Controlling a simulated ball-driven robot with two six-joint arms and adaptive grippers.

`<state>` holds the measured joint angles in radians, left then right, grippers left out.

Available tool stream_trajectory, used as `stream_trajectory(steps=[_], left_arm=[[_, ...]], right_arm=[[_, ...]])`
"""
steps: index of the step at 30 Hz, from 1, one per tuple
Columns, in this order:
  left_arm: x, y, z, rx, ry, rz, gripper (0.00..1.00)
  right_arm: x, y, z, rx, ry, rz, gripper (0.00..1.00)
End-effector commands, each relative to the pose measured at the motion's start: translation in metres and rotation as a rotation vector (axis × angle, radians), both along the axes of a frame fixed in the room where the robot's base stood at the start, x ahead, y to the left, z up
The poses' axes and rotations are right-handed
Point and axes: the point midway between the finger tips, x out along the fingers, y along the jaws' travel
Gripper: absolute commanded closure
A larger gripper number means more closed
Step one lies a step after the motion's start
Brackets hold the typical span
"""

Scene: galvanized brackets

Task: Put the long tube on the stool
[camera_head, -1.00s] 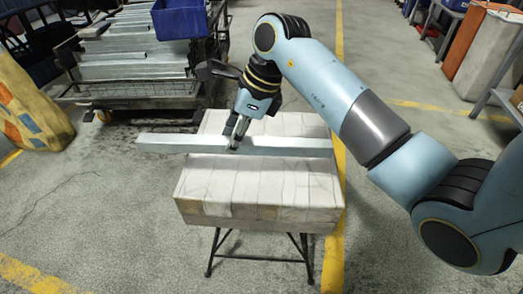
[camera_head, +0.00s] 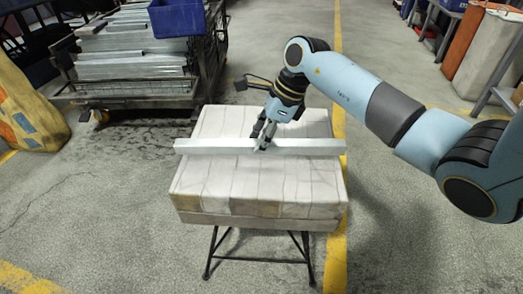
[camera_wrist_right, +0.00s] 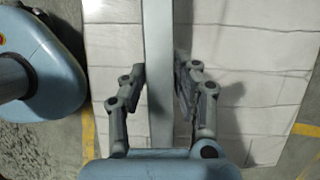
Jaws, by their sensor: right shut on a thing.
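The long tube (camera_head: 215,147) is a straight grey metal bar lying left to right across the stool in the head view. Its left end sticks out past the top; its right end reaches about the right edge. The stool (camera_head: 250,188) has a broad white, panelled block top on black legs. My right gripper (camera_head: 264,142) is shut on the tube near its middle. In the right wrist view the tube (camera_wrist_right: 158,40) runs between the two fingers, over the white top (camera_wrist_right: 235,60). I cannot tell whether the tube touches the top. My left gripper is not in view.
A cart (camera_head: 130,88) with stacked metal profiles and a blue bin (camera_head: 178,18) stands behind at the left. A yellow-orange object (camera_head: 28,110) is at the left edge. Orange and grey bins (camera_head: 480,55) stand at the far right. The floor around the stool is clear.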

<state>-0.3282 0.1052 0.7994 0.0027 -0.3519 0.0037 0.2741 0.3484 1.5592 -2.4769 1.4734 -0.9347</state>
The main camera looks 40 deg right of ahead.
Motion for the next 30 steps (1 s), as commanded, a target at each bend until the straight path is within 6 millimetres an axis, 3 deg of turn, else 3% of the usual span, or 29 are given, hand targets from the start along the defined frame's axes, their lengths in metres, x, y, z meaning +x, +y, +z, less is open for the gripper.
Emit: stream_trajectory(steps=[5, 10, 16, 17, 21, 30], left_arm=[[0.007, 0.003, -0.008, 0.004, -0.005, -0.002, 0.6], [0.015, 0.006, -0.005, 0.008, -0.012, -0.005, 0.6], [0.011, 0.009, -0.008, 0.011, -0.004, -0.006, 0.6], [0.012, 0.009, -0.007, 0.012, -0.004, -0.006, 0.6], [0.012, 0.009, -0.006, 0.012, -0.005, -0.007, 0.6], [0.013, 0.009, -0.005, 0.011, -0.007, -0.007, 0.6]], right_arm=[[-0.001, 0.001, -0.03, 0.001, 0.003, 0.0, 1.0], [0.0, 0.001, -0.03, 0.001, -0.001, 0.0, 1.0], [0.0, 0.001, -0.033, 0.001, 0.001, 0.0, 1.0], [-0.001, 0.001, -0.034, 0.001, 0.002, 0.0, 0.68], [-0.001, 0.001, -0.033, 0.0, 0.002, 0.001, 0.5], [-0.001, 0.0, -0.032, 0.0, 0.001, 0.0, 0.48]])
